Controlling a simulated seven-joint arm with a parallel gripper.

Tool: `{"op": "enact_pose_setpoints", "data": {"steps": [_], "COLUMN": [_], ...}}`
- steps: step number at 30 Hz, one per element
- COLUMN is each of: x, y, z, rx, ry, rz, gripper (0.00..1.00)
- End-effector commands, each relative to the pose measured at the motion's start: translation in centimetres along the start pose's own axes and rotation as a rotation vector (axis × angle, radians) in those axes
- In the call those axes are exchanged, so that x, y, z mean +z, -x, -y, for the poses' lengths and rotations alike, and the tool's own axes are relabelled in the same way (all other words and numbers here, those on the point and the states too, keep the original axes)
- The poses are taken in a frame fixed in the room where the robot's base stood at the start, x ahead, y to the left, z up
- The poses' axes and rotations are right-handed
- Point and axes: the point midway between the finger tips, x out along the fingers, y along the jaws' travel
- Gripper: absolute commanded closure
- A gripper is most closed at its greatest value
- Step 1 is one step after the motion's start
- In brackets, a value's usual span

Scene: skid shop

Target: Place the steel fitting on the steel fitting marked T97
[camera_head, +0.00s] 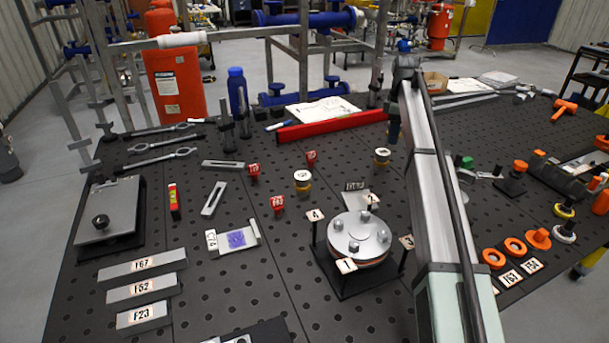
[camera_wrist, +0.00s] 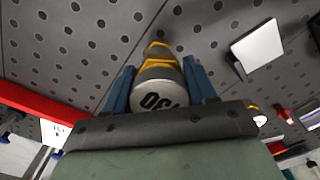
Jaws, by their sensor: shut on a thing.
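My gripper (camera_wrist: 157,85) is shut on a steel fitting (camera_wrist: 155,95), a short round piece with a dark mark on its pale face and a yellow band. In the head view my gripper's blue fingers (camera_head: 393,128) point down, and the held fitting cannot be made out. Just below and left of them a fitting with a pale marked top and yellow base (camera_head: 382,157) stands on the bench. In the wrist view a second yellow-banded piece (camera_wrist: 157,46) shows beyond the held fitting. Another such fitting (camera_head: 302,181) stands further left. I cannot read which one is T97.
A bolted round flange (camera_head: 358,237) on a black stand is in front. Red marked blocks (camera_head: 253,172) stand to the left. A red beam (camera_head: 332,125) lies behind. Orange rings (camera_head: 493,258) lie at right.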

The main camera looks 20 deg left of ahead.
Motion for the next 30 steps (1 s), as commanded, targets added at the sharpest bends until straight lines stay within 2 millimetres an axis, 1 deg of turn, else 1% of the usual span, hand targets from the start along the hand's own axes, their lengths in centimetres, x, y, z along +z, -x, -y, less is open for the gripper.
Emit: {"op": "enact_pose_setpoints", "data": {"steps": [1, 3, 5, 6, 11, 12, 15, 19, 24, 27, 30], "x": [-2.3, -5.0, -7.3, -8.8, -14.5, -15.9, -18.9, -21.9, -24.4, -25.0, -24.0], "y": [0.4, 0.9, 1.3, 1.6, 2.7, 3.0, 3.7, 4.4, 5.2, 5.7, 5.7], "z": [0.8, 1.9, 3.0, 3.8, 7.1, 8.1, 10.5, 13.4, 16.8, 18.9, 20.1], "rx": [0.001, 0.001, 0.000, 0.000, 0.001, 0.001, 0.000, 0.000, 0.000, 0.000, 0.000], "ry": [0.027, 0.059, 0.087, 0.106, 0.179, 0.197, 0.240, 0.280, 0.299, 0.281, 0.206], "rz": [0.000, 0.000, 0.000, 0.000, 0.000, 0.000, 0.000, 0.000, 0.000, 0.000, 0.000], "gripper": [0.80, 0.80, 0.80, 0.80, 0.80, 0.80, 0.80, 0.80, 0.80, 0.80, 0.80]}}
